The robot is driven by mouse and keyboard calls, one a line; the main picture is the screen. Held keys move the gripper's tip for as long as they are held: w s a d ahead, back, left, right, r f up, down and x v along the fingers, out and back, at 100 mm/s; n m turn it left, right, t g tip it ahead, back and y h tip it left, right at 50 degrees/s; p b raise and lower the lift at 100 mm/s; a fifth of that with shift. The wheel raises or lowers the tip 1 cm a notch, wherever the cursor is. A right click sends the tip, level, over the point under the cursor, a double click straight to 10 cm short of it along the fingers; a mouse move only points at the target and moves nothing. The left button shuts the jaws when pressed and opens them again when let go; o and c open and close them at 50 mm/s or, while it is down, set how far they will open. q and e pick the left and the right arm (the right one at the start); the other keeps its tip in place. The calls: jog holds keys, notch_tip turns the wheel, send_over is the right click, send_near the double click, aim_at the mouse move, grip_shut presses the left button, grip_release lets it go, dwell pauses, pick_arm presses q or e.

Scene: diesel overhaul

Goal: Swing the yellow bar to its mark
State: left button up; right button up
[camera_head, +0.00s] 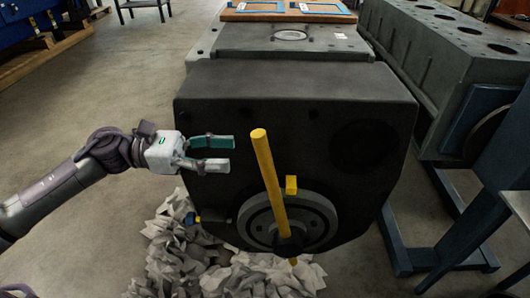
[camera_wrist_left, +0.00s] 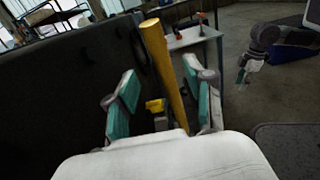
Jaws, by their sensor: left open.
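The yellow bar (camera_head: 268,175) stands up from a dark hub in front of the grey wheel (camera_head: 318,222) on the dark engine's face, leaning slightly to the left at its top. A small yellow block (camera_head: 291,185) sits at the wheel's upper rim, just right of the bar. Which part is the mark, I cannot tell. My left gripper (camera_head: 231,154) is open and empty, left of the bar and apart from it. In the left wrist view the bar (camera_wrist_left: 163,70) shows beyond and between the open fingers, with the yellow block (camera_wrist_left: 155,105). My right gripper (camera_wrist_left: 243,76) is small there; its jaws are unclear.
Crumpled pale rags (camera_head: 185,255) lie on the floor below the engine (camera_head: 225,110). A small blue and yellow part (camera_head: 193,219) is left of the wheel. Another engine block (camera_head: 435,65) on a blue stand is at right. The floor at left is open.

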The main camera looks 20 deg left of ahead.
aim_at(264, 154)
pick_arm(q)
jog(key=p+x, duration=0.1)
jog(key=x, duration=0.6)
jog(key=shift+w+d, duration=0.25)
jog(key=shift+d, duration=0.4)
pick_arm(e)
jog(key=x, duration=0.2)
jog(key=shift+w+a+f, duration=0.1)
jog(key=shift+w+f, duration=0.1)
jog(key=shift+f, duration=0.05)
pick_arm(q)
jog(key=shift+f, duration=0.1)
grip_shut()
